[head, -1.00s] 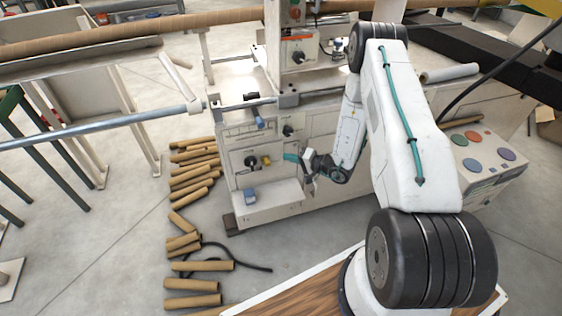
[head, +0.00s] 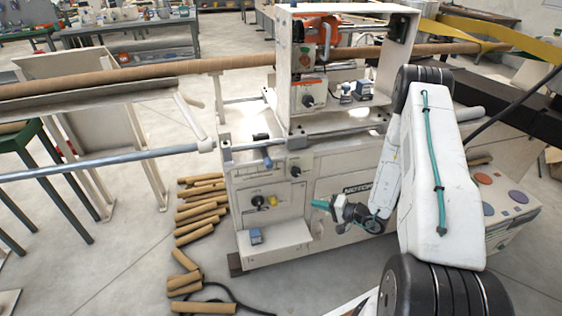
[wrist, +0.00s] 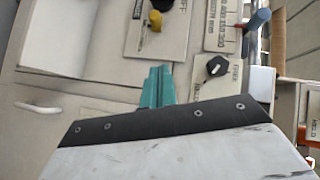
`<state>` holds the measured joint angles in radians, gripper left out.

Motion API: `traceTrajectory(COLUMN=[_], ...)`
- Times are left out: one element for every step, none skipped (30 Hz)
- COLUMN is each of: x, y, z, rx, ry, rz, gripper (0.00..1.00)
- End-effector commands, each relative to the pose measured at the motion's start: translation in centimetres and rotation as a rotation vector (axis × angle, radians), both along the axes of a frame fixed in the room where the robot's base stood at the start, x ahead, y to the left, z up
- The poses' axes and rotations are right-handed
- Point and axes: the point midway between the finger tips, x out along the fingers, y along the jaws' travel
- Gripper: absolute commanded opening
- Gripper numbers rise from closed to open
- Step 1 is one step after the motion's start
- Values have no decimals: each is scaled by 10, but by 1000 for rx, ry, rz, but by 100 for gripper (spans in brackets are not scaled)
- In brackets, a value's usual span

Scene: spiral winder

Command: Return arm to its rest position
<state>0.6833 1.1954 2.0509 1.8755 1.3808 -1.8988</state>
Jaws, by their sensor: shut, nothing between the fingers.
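My arm reaches from the lower right of the head view toward the front of the spiral winder (head: 330,160), a white machine cabinet. My gripper (head: 318,204), with teal fingers, is shut and empty. It is in front of the cabinet, right of the panel with the yellow-and-black knob (head: 258,201). In the wrist view the teal fingers (wrist: 156,84) lie together with nothing between them. A black knob (wrist: 216,66) and a yellow knob (wrist: 154,22) show beyond them on the machine's face. Whether the fingers touch the machine cannot be told.
Cardboard tubes (head: 201,211) lie on the floor left of the machine. A long tube (head: 130,75) and a metal rod (head: 100,163) extend left. A console with coloured buttons (head: 517,197) stands at right.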

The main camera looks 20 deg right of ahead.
Motion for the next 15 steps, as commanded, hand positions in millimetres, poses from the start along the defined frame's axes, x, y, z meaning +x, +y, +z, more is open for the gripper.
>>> traceTrajectory(x=[0,0,0,0,0,0,0,-1,-3,-6,-10,-18,-25,-30,-36], y=[0,0,0,0,0,0,0,1,4,8,13,21,27,33,39], z=[0,0,0,0,0,0,0,-1,-1,-1,-1,-1,-1,2,9], rx=[0,0,2,6,14,32,52,73,110,141,176,225,264,295,333], ry=[0,0,1,4,10,23,37,54,82,107,137,181,218,252,293], rz=[0,0,0,-2,-4,-9,-13,-15,-8,3,18,42,63,86,118], gripper=[0,0,0,0,0,0,0,0,0,0,0,0,0,0,0])
